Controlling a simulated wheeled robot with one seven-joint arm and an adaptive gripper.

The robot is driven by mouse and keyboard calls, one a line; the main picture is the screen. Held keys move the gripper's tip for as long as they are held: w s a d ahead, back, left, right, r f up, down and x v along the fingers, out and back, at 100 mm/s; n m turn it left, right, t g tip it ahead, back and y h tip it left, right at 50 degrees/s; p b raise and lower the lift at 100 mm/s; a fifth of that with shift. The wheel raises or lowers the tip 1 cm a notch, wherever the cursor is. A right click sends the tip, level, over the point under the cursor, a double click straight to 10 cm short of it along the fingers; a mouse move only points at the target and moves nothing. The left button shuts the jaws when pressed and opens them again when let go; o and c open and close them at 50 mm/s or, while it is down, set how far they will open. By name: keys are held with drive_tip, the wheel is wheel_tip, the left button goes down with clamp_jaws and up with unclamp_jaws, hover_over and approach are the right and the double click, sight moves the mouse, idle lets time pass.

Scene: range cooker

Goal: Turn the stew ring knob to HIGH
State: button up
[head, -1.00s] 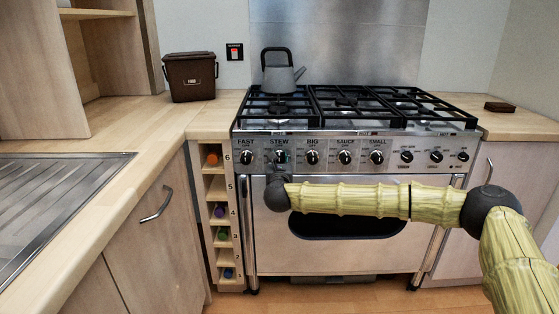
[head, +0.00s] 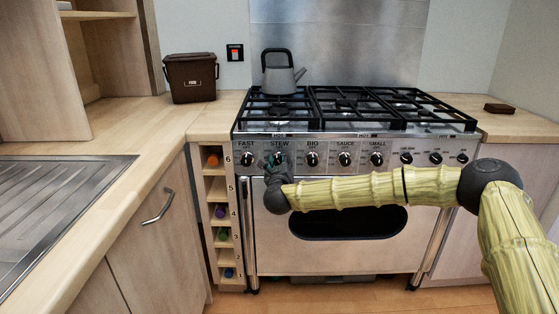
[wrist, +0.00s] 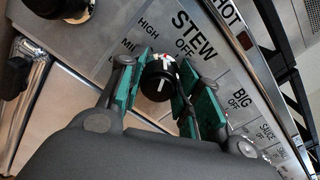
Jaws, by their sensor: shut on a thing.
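The stew ring knob (wrist: 158,82) is black and round, with a short white line on its face. In the wrist view it sits between the teal pads of my gripper (wrist: 160,98), which is shut on it. The STEW and OFF lettering lies up and to the right of the knob, and HIGH lies up and to the left. I cannot tell surely which mark the white line points at. In the head view my gripper (head: 277,163) is at the panel under the STEW label and hides most of the knob.
The fast knob (head: 247,159) is left of my gripper and the big knob (head: 312,159) is right of it. The oven door (head: 350,255) lies below the panel. A grey kettle (head: 281,75) stands on the hob's left rear.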

drive_tip(key=n, duration=0.2)
drive_tip(key=n+p, duration=0.1)
drive_tip(key=n, duration=0.1)
drive_tip(key=n+p, duration=0.1)
drive_tip(key=shift+w+r+n, duration=0.15)
drive_tip(key=shift+r+n, duration=0.25)
drive_tip(key=shift+n, duration=0.3)
drive_tip(key=o, duration=1)
drive_tip(key=shift+f, duration=0.25)
drive_tip(key=shift+f, duration=0.1)
drive_tip(key=shift+s, duration=0.35)
drive_tip(key=s, duration=1.1)
drive_tip(key=shift+s, duration=0.15)
